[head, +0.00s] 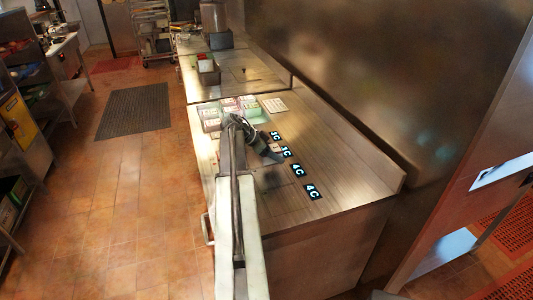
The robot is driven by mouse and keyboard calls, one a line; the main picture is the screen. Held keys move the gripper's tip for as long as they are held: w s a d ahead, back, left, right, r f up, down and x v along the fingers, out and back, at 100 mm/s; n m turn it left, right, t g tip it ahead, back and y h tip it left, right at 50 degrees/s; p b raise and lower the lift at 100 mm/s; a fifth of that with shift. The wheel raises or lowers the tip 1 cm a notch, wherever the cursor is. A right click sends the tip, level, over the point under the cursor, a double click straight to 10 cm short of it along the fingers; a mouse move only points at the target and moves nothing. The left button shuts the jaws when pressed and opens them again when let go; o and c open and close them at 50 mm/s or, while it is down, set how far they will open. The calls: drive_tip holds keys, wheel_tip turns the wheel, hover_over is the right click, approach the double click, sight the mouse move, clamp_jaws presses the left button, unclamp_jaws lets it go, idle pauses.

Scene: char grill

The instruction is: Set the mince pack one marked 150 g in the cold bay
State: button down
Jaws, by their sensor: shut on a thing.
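My gripper (271,155) is low over the steel counter (340,150), just left of the row of dark temperature signs. It is shut on a small pale pack (274,147), mostly hidden by the gripper. I cannot read its marking or tell whether it touches the counter. Several packs (230,103) with pale, pink and green labels stand farther back on the counter, partly behind my arm; their weights are too small to read. The signs read 3C (276,135), 3C (285,152), 4C (297,169) and 4C (311,190), running toward the near end.
A white printed card (274,105) lies behind the signs. A small container (208,72) stands on the counter beyond. A steel wall (380,90) and raised ledge bound the right side. The tiled floor (130,200) to the left is open, with a dark mat (146,112).

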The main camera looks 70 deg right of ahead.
drive_tip(key=w+d, duration=0.3)
drive_tip(key=d, duration=0.1)
drive_tip(key=w+d, duration=0.1)
drive_tip(key=w, duration=0.1)
drive_tip(key=shift+w+d+f, duration=0.3)
drive_tip(key=shift+d+f, duration=0.05)
drive_tip(key=shift+d, duration=0.05)
drive_tip(key=f+b, duration=0.2)
drive_tip(key=b, duration=0.1)
drive_tip(key=f+b, duration=0.1)
drive_tip(key=f, duration=0.1)
drive_tip(key=shift+w+d+b, duration=0.25)
drive_tip(key=shift+w+b, duration=0.05)
drive_tip(key=shift+r, duration=0.25)
drive_tip(key=shift+f, duration=0.25)
drive_tip(key=shift+c, duration=2)
unclamp_jaws()
drive_tip(key=shift+r, duration=0.1)
